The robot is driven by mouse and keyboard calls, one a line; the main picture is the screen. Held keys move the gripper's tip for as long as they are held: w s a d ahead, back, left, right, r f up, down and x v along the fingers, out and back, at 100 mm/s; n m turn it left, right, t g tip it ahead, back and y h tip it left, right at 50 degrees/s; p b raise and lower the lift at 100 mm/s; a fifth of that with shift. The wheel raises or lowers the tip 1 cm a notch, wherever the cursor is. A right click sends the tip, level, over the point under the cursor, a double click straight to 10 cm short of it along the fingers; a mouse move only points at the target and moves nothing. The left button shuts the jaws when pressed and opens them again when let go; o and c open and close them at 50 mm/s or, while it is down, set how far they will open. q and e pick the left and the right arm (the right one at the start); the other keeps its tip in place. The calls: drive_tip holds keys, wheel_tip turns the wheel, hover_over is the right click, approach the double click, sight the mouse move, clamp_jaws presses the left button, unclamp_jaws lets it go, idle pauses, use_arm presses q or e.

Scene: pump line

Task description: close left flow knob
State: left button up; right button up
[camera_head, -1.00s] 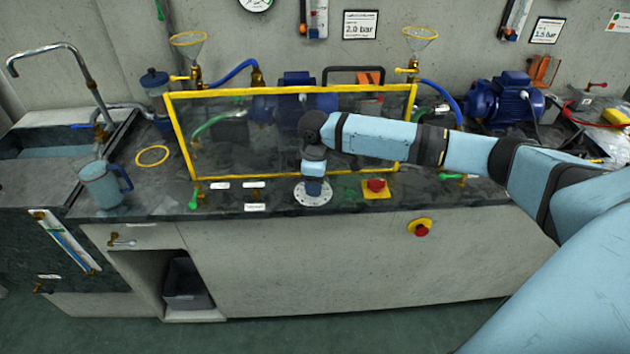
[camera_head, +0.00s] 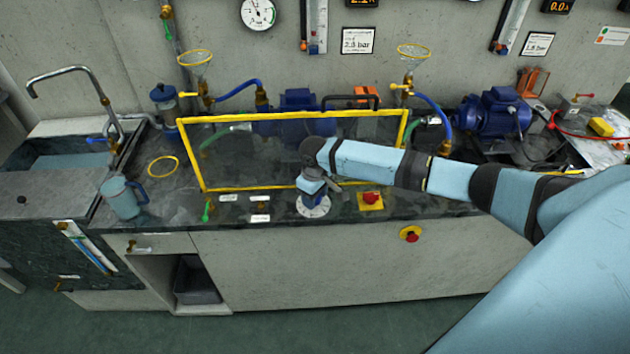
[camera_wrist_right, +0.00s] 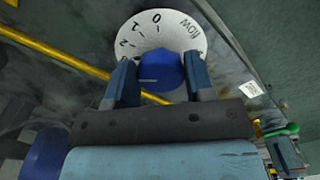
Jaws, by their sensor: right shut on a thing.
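A blue knob (camera_wrist_right: 162,70) sits on a round white dial plate (camera_wrist_right: 195,38) with dark markings in the right wrist view. The dial plate (camera_head: 318,212) also shows on the front of the dark worktop in the head view. My right gripper (camera_wrist_right: 160,82) is shut on the knob, one finger at each side. In the head view my right gripper (camera_head: 312,190) points down at the dial and hides most of the knob. The dial's lower part is hidden by my gripper in the wrist view. My left gripper is not in view.
A yellow-framed clear panel (camera_head: 250,187) stands right behind the dial. A red button on a yellow base (camera_head: 371,199) lies close to its right. A green-handled valve (camera_head: 207,210) is to the left. A blue jug (camera_head: 122,197) stands near the sink.

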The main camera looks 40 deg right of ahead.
drive_tip(key=m+p, duration=0.2)
drive_tip(key=p, duration=0.1)
drive_tip(key=m+p, duration=0.3)
drive_tip(key=p, duration=0.1)
drive_tip(key=m+p, duration=0.3)
drive_tip(key=shift+a+r+p, duration=0.25)
drive_tip(key=shift+a+p, duration=0.05)
drive_tip(key=shift+p, duration=0.05)
drive_tip(key=shift+f+m+p, duration=0.1)
drive_tip(key=shift+m+p, duration=0.45)
drive_tip(key=shift+m, duration=0.95)
drive_tip(key=shift+f+m, duration=0.1)
drive_tip(key=shift+m, duration=0.8)
drive_tip(key=shift+w+m+p, duration=0.1)
drive_tip(key=shift+m+p, duration=0.2)
drive_tip(key=shift+m, duration=1.5)
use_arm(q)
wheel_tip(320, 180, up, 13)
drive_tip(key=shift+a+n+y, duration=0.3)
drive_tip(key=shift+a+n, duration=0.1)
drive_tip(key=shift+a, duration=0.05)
use_arm(e)
drive_tip(key=shift+w, duration=0.1)
drive_tip(key=shift+m, duration=0.3)
